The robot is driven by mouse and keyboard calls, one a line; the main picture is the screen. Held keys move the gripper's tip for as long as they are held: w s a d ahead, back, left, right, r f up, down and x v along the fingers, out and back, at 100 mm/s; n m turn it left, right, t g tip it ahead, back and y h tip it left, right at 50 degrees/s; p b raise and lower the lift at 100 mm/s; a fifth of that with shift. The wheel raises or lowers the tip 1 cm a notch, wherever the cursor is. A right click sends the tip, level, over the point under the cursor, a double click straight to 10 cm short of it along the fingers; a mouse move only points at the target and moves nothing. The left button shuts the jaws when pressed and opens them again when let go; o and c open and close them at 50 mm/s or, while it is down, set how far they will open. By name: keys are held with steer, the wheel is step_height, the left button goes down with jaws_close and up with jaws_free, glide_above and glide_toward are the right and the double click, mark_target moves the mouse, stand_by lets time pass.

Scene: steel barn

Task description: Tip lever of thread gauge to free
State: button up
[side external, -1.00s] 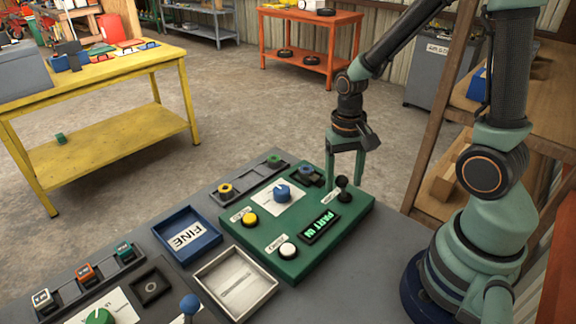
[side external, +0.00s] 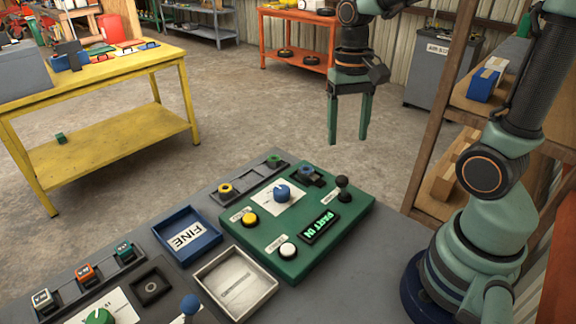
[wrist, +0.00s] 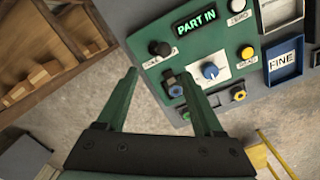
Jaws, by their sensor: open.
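The green gauge panel (side external: 345,222) lies on the grey bench. Its lever, a short black stem with a round black knob (side external: 342,182), stands about upright at the right rear; the knob also shows in the wrist view (wrist: 158,48). Its display (side external: 320,226) reads PART IN in green. A blue ring-shaped part (side external: 306,169) sits in a black holder at the panel's rear edge. My gripper (side external: 348,140) is open and empty, pointing down above and behind the lever, apart from it. In the wrist view its fingers (wrist: 155,75) straddle the view toward the panel.
The panel also carries a blue dial (side external: 282,193), a yellow button (side external: 250,220) and a white button (side external: 288,250). A blue FINE tray (side external: 215,228) and a pale metal tray (side external: 268,287) lie to its left. A wooden shelf (side external: 440,150) stands at right.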

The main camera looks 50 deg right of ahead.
steer(key=shift+r, duration=0.1)
steer(key=a+r+n+t, duration=0.4)
steer(key=r+n+t, duration=0.1)
steer(key=m+g, duration=0.5)
glide_toward(341, 180)
steer(key=f, duration=0.7)
steer(key=d+f, duration=0.1)
steer(key=f, duration=0.3)
stand_by(0.3)
jaws_close()
stand_by(1.4)
